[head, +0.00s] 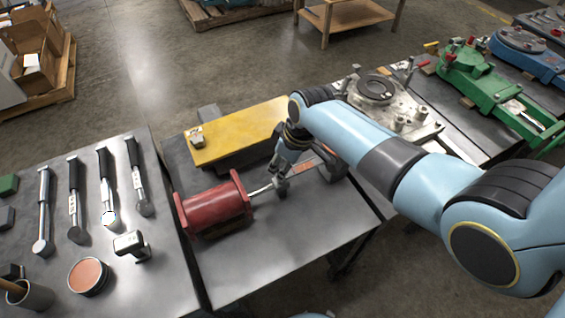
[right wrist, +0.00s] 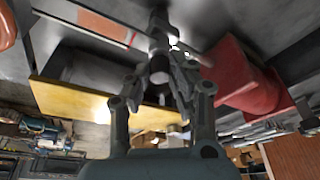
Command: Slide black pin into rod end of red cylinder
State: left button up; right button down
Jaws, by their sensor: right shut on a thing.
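The red cylinder (head: 215,208) lies on the middle metal table, and its bright rod (head: 262,189) points right to a grey rod end (head: 281,187). My right gripper (head: 279,168) is directly above the rod end. In the right wrist view, my right gripper (right wrist: 160,92) is shut on a dark, round piece (right wrist: 160,75), which appears to be the black pin. The rod end (right wrist: 157,42) shows just beyond it, and the red cylinder (right wrist: 240,82) is to the right. Whether the pin enters the hole is hidden. My left gripper is out of view.
A yellow plate (head: 238,130) lies on a dark block behind the cylinder. A flat bar with an orange-red face (head: 307,165) lies right of the rod end. A grey fixture (head: 400,110) sits behind my right arm.

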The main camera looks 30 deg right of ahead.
jog(key=shift+f, duration=0.35)
jog(key=c, duration=1.1)
grip_release()
jog(key=shift+r, duration=0.15)
jog(key=v, duration=1.1)
jog(key=shift+r, duration=0.35)
